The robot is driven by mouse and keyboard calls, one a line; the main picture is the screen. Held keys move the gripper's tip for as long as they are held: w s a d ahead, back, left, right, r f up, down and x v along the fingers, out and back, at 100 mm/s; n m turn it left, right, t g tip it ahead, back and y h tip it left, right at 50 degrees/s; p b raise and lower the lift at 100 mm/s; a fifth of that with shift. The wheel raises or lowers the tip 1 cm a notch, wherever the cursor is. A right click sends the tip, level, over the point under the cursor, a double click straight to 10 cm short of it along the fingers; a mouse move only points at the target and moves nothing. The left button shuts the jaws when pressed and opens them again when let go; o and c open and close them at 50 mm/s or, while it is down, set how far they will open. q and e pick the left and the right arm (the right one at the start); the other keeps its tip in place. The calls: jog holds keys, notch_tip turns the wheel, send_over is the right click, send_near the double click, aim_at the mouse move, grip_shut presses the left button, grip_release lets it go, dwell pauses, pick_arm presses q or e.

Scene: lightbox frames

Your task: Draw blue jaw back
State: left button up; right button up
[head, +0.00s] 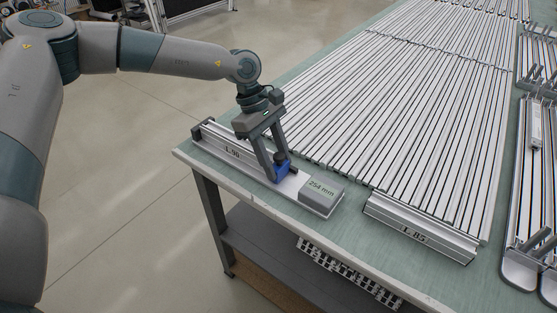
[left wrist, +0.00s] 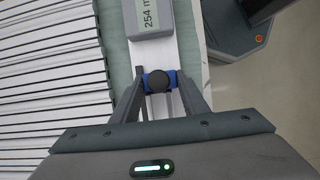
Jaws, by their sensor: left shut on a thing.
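The blue jaw (head: 282,169) sits on a long measuring rail (head: 239,163) labelled L 90 at the near left corner of the bench. A grey block (head: 321,190) marked 254 mm is at the rail's right end. My left gripper (head: 280,166) reaches down from above with its fingers on the jaw. In the left wrist view the fingertips (left wrist: 160,82) are shut on the blue jaw (left wrist: 147,80), which has a dark round knob in the middle. The 254 mm block (left wrist: 150,17) lies ahead of it, apart from the jaw. My right gripper is not in view.
Long aluminium profiles (head: 420,90) cover most of the green bench (head: 362,255). A profile piece labelled L 85 (head: 418,232) lies at the front edge. Trays with rods (head: 535,150) stand at the right. The floor left of the bench is clear.

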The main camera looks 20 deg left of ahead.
pick_arm(q)
jog(key=shift+s+d+b, duration=0.2)
jog(key=shift+s+d, duration=0.05)
jog(key=shift+d, duration=0.5)
jog(key=shift+s+d+b, duration=0.2)
jog(key=shift+s+d, duration=0.05)
jog(key=shift+d, duration=0.45)
jog(key=shift+s+d+b, duration=0.2)
jog(key=shift+s+d, duration=0.05)
jog(key=shift+d, duration=0.5)
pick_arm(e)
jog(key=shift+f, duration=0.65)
pick_arm(q)
jog(key=shift+s+d, duration=0.2)
dwell(0.4)
jog(key=o, duration=1.2)
jog(key=shift+d, duration=0.2)
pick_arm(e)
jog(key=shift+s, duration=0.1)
pick_arm(q)
jog(key=shift+w+a, duration=0.1)
jog(key=shift+a, duration=0.15)
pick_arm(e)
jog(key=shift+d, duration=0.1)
